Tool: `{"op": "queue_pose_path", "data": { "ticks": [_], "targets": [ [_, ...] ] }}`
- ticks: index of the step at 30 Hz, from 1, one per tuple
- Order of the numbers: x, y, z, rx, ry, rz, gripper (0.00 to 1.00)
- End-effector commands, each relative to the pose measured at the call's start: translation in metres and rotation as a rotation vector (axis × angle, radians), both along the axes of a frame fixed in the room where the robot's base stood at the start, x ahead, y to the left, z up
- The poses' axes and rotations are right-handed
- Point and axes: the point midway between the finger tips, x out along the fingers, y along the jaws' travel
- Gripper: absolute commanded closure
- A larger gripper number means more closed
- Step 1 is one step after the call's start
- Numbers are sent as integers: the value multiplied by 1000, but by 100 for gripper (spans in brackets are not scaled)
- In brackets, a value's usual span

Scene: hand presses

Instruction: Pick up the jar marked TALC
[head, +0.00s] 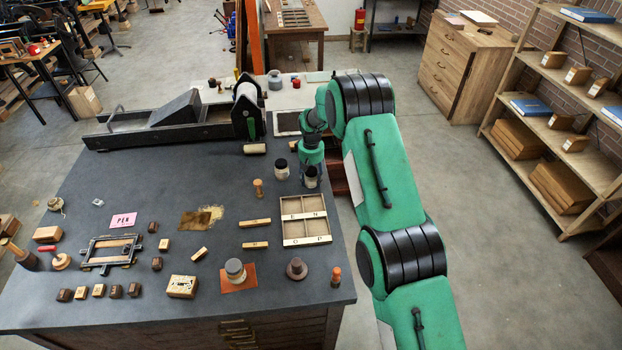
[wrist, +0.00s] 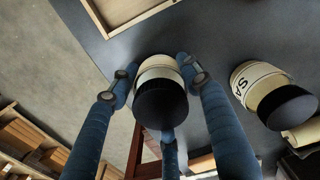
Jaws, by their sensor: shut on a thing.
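My gripper (head: 311,168) is at the right edge of the dark work table (head: 150,190), its fingers around a cream jar with a black lid. The wrist view shows the blue fingers (wrist: 158,84) shut on this held jar (wrist: 161,104), its lid toward the camera. Its marking is turned away, so I cannot read TALC on it. I cannot tell whether it is clear of the table top. A second jar with a black lid (head: 282,169) stands just left of it; in the wrist view its label (wrist: 262,80) begins with SA.
A divided wooden tray (head: 306,230) lies in front of the jars. A wooden-handled stamp (head: 258,188) stands to the left. The black press (head: 170,125) fills the back of the table. Open floor lies right of the table, before the shelves (head: 560,120).

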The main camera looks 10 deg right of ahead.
Motion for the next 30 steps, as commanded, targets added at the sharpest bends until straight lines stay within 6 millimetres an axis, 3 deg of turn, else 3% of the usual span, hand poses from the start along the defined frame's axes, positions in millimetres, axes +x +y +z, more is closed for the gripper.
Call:
{"op": "queue_pose_path", "data": {
  "ticks": [7, 14, 30],
  "targets": [
    [1, 0, 12, 1, -2, 0, 87],
    [1, 0, 39, 0, -4, 0, 87],
    [-82, -7, 44, 0, -1, 0, 87]
  ]
}}
